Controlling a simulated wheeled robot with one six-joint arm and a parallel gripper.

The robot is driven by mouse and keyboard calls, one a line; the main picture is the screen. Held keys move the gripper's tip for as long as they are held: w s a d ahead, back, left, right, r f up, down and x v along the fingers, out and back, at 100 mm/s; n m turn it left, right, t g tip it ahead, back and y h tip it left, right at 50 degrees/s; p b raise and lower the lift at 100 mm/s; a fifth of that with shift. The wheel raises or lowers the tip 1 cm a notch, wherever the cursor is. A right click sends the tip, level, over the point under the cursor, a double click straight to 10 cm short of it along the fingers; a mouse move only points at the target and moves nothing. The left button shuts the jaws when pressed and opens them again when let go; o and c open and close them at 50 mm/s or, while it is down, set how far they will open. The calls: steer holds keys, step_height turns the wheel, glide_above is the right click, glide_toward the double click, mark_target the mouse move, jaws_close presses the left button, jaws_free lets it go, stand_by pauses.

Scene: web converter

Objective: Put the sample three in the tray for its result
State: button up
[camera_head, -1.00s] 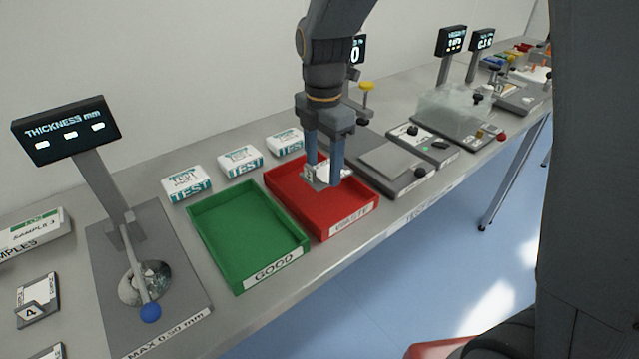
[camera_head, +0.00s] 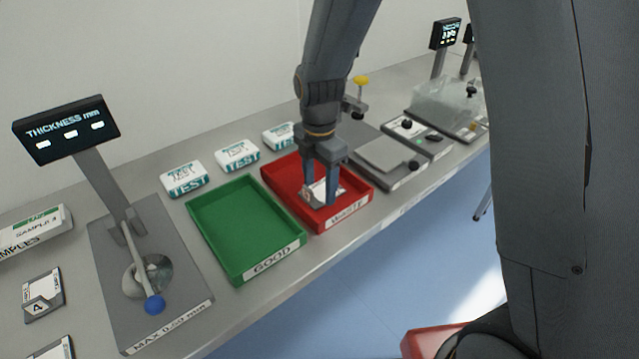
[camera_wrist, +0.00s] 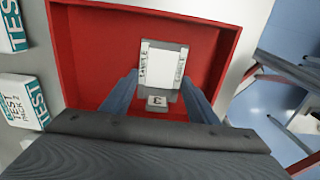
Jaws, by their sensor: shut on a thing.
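My gripper (camera_head: 321,198) points down into the red tray (camera_head: 361,203) labelled WASTE. It is shut on sample three (camera_wrist: 163,66), a white and grey piece with a "3" tab, which also shows between the fingers in the head view (camera_head: 318,190). In the wrist view the sample is over the tray's red floor, inside its walls. I cannot tell whether it touches the floor. The green tray (camera_head: 240,226) labelled GOOD stands just left of the red one and is empty.
The thickness gauge (camera_head: 140,275) with a blue-knobbed lever stands left; its display (camera_head: 66,131) shows dashes. White TEST packs (camera_head: 184,178) line the back of the trays. A flat scale (camera_head: 388,160) stands right of the red tray.

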mark_target(319, 193)
steer(key=o, duration=1)
steer(key=shift+f, duration=0.1)
steer(key=shift+o, duration=0.2)
step_height(319, 193, up, 12)
steer(key=b, duration=0.3)
steer(key=s+d+f+m, duration=0.4)
steer(key=s+d+m, duration=0.2)
steer(key=m, duration=0.6)
steer(key=s+d+f+m+t, duration=0.1)
steer(key=s+d+f+m, duration=0.3)
steer(key=s+d+m, duration=0.3)
steer(key=d+m, duration=0.1)
steer(key=m, duration=0.4)
steer(key=shift+d+m, duration=0.15)
steer(key=shift+m, duration=0.25)
steer(key=shift+w, duration=0.1)
